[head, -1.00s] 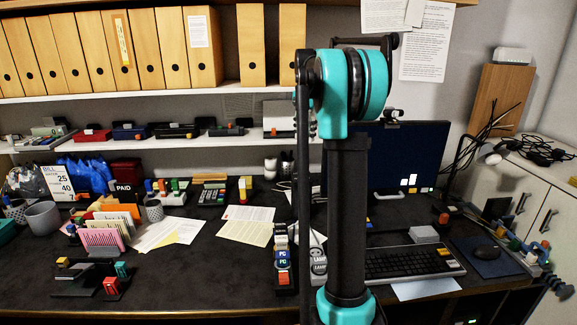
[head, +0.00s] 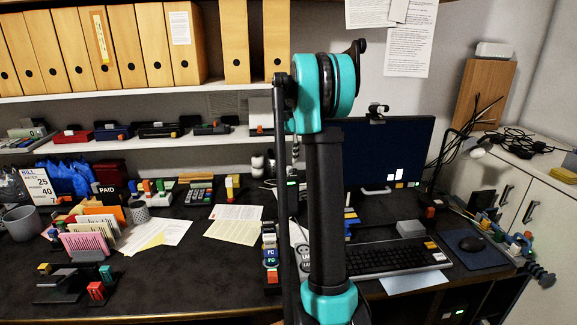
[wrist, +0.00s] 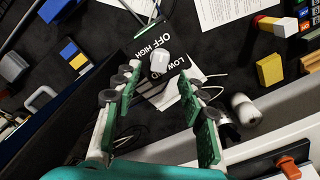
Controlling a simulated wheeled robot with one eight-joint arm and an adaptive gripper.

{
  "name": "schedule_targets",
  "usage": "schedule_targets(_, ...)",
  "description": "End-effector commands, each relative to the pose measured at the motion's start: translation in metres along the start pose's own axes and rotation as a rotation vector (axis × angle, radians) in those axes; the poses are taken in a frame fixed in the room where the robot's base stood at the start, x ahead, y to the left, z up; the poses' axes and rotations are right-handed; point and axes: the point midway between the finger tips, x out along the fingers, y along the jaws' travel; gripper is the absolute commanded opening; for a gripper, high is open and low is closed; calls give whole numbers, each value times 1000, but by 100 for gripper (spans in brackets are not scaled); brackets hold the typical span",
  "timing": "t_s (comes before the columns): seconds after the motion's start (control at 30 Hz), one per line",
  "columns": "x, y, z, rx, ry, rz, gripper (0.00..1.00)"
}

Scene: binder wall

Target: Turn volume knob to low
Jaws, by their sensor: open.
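The volume knob (wrist: 160,62) is a small white knob on a black plate (wrist: 172,78) marked OFF, HIGH, LOW and MID in the wrist view. The print appears rotated, and I cannot tell which label the knob points to. My gripper (wrist: 163,84) is open, with its green-padded fingers on the left and right. The knob shows just beyond the space between the fingertips, and no contact is visible. In the head view my arm covers the middle of the desk, and I cannot make out the knob or the gripper.
In the head view a monitor (head: 395,148) and keyboard (head: 385,259) stand right of my arm. Papers (head: 236,222) and a calculator (head: 199,193) lie to its left. A shelf (head: 140,92) of binders runs above. The wrist view shows a white cylinder (wrist: 243,108) near the right finger.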

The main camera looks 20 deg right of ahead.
Motion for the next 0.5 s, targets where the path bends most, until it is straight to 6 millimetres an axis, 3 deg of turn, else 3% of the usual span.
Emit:
schedule_targets(0.2, 33, 0, 0, 0, 0, 0, 41)
schedule_targets(0.5, 48, 0, 0, 0, 0, 0, 41)
